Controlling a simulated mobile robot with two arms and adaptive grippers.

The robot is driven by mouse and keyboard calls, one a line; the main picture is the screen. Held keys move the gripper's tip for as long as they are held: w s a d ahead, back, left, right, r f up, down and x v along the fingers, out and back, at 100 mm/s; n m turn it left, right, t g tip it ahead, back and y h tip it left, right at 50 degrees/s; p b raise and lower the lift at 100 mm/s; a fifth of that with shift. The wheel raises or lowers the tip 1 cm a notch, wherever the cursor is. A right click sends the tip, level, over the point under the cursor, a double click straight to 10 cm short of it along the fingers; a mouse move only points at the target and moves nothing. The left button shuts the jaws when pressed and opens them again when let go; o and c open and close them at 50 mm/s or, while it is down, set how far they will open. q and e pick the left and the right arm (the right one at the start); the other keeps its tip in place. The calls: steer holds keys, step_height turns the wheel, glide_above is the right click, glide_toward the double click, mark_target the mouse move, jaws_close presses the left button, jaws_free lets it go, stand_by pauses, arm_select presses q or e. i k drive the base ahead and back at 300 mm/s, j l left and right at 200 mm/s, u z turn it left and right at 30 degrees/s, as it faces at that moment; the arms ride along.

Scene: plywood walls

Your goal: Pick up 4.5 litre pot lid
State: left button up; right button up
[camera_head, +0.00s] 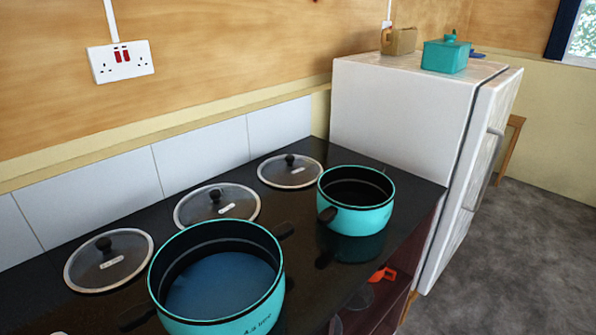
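Three glass pot lids with dark knobs and pale rims lie on the dark counter along the tiled wall: a left lid (125,245), a middle lid (190,205) and a right lid (306,174). Each has a small pale label, too small to read, so I cannot tell which one is the 4.5 litre lid. A large teal pot (215,326) stands open in front of the left and middle lids, with partly legible dark writing on its side. A smaller open teal pot (362,219) stands in front of the right lid. Neither gripper is in view.
A white fridge (395,110) stands beyond the counter's right end, with a teal box (445,57) and a brown object (398,41) on top. Dark pot handles stick out near the lids. An orange item (383,274) shows below the counter edge. Grey floor (520,260) is clear at right.

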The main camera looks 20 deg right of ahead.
mark_target(217, 201)
steer(key=u, duration=1.05)
steer(key=k+l+u, duration=0.1)
steer(key=l+u, duration=0.2)
steer(key=k+l+u, duration=0.2)
steer(key=l+u, duration=0.15)
steer(key=k+l+u, duration=0.4)
steer(key=l+u, duration=0.25)
steer(key=k+l, duration=0.25)
